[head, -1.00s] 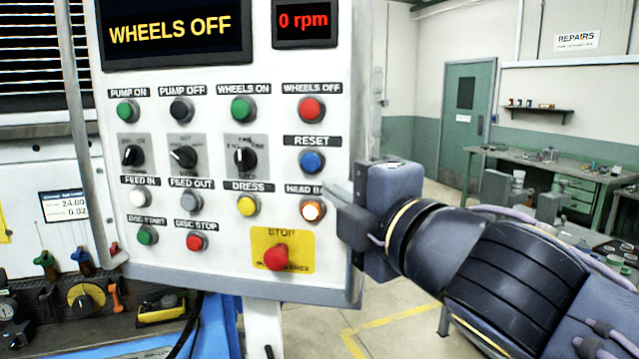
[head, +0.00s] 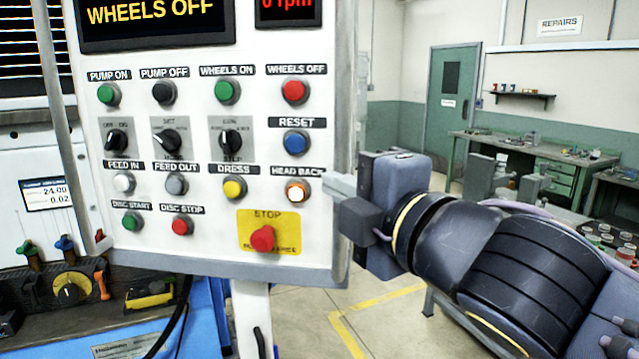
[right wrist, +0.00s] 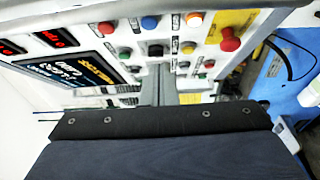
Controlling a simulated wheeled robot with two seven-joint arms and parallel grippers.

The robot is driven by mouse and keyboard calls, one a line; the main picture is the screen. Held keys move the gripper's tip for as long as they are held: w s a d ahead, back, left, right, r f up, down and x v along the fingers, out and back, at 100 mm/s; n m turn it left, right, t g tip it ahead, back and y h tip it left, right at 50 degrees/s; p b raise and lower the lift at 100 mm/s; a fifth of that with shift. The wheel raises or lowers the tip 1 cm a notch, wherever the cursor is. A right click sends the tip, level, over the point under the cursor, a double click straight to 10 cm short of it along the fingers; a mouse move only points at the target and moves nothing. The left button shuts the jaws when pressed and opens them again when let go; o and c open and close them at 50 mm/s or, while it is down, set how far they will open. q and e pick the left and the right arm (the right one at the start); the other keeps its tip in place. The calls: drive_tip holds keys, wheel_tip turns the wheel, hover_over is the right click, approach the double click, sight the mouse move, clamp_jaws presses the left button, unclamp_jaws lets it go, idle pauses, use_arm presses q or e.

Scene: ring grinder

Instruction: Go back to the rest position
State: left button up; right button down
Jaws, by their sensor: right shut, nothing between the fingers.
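My right gripper (head: 338,187) is shut and empty. Its tips are at the right part of the control panel (head: 215,255), just right of the lit HEAD BACK button (head: 297,192). I cannot tell the exact gap between tips and panel. The display (head: 150,14) reads WHEELS OFF in yellow. In the right wrist view the shut fingers (right wrist: 158,85) point at the panel (right wrist: 215,85), with the red stop knob (right wrist: 229,39) above and to the right. My left gripper is not in view.
The panel stands on a white post (head: 252,310) in front of the machine. Workbenches (head: 520,160) and a green door (head: 443,105) are at the back right. Floor with yellow lines (head: 375,305) is open below my right arm.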

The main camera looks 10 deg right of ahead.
drive_tip(key=s+d+f+m+g+h, duration=0.1)
drive_tip(key=d+f+m+g+h, duration=0.15)
drive_tip(key=d+f+m, duration=0.5)
drive_tip(key=s+d+f+m+g+h, duration=0.1)
drive_tip(key=d+f+m+g+h, duration=0.25)
drive_tip(key=f, duration=0.75)
drive_tip(key=s+d+f+m+g+y, duration=0.1)
drive_tip(key=s+f+m+g, duration=0.1)
drive_tip(key=s+f+m, duration=0.4)
drive_tip(key=s+d+f+m+g, duration=0.2)
drive_tip(key=s+f+m, duration=0.5)
drive_tip(key=f, duration=0.6)
drive_tip(key=shift+s+f+m+g+y, duration=0.3)
drive_tip(key=shift+m+g+y, duration=0.1)
drive_tip(key=shift+m, duration=0.1)
